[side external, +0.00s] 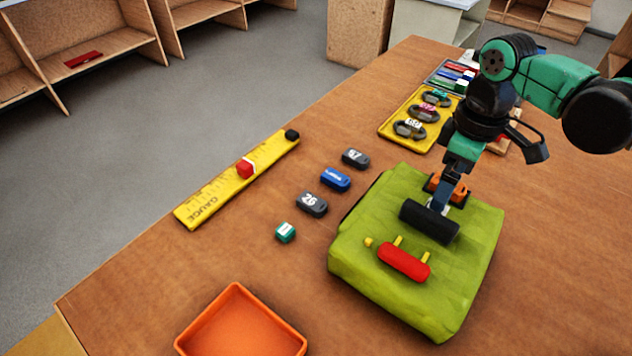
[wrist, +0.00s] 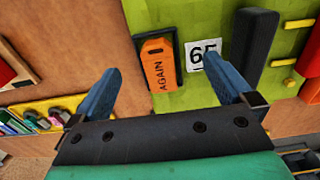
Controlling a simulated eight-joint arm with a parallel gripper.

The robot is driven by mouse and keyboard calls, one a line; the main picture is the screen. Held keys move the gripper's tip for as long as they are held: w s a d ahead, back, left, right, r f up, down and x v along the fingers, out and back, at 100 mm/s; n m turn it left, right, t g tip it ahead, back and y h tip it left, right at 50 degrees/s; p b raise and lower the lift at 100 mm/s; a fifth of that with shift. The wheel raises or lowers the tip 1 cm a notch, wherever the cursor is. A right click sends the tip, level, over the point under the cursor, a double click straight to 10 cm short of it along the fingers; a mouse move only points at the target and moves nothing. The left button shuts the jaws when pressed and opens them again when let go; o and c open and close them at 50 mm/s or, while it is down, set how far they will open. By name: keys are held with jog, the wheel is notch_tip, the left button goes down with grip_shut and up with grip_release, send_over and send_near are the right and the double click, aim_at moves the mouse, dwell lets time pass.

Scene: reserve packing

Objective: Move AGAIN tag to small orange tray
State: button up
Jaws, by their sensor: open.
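The AGAIN tag (wrist: 158,65) is orange with black lettering and sits in a dark holder on the green block. In the side external view it shows as an orange piece (side external: 459,194) partly hidden behind my gripper (side external: 441,198). In the wrist view my gripper (wrist: 161,68) is open and empty, with its blue fingers on either side of the tag; the gap in height between them cannot be told. The small orange tray (side external: 242,332) is at the bottom of the side external view, cut by the frame edge, and looks empty.
The green block (side external: 358,262) also bears a black bar (side external: 429,222) and a red bar (side external: 404,262) with yellow pegs. A yellow gauge (side external: 215,195) and a yellow tray (side external: 395,126) are farther off.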

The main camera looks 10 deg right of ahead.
jog(key=shift+f, duration=0.25)
jog(key=shift+r, duration=0.3)
dwell(0.4)
grip_shut()
dwell(0.3)
dwell(0.4)
jog(key=shift+r, duration=3.5)
